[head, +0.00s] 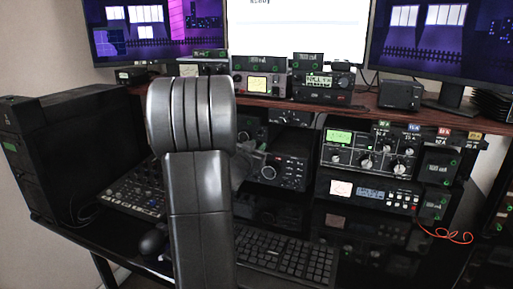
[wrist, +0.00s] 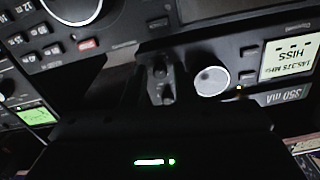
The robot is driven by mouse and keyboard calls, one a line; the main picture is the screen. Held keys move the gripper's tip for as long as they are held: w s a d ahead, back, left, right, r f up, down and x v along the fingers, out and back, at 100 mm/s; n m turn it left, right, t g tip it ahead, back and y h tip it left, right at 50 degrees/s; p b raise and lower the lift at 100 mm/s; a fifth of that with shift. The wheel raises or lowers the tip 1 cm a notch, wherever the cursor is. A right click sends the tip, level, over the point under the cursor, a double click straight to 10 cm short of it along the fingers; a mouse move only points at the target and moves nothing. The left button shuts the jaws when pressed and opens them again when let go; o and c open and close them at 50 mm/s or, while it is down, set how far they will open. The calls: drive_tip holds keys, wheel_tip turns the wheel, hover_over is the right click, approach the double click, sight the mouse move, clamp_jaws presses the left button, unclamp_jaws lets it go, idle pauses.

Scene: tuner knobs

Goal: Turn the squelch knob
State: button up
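In the wrist view, a round pale knob (wrist: 211,82) sits on a dark radio panel, between the middle of the picture and a lit display (wrist: 290,57) that reads HISS upside down. A small yellow light is beside the knob. I cannot read a squelch label. My gripper (wrist: 160,82) reaches up to the panel just left of this knob. Its dark fingers blend into the panel, with small grey shapes among them, so I cannot tell whether it is open or touching anything. In the head view, my own arm hides the gripper and part of the dark radio (head: 290,168) behind it.
In the wrist view, a larger dial (wrist: 72,8) and several buttons are close by. In the head view, a stacked radio unit (head: 370,155) stands right, a keyboard (head: 285,255) lies in front, and a black case (head: 65,125) stands left.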

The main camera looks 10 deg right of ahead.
clamp_jaws()
drive_tip(key=m+b, duration=0.1)
drive_tip(key=m, duration=0.2)
drive_tip(key=shift+m+b, duration=0.6)
drive_tip(key=shift+m, duration=0.6)
drive_tip(key=shift+o, duration=1.4)
unclamp_jaws()
drive_tip(key=p+v, duration=0.1)
drive_tip(key=v, duration=1.2)
drive_tip(key=shift+s+a, duration=0.25)
drive_tip(key=shift+s, duration=0.1)
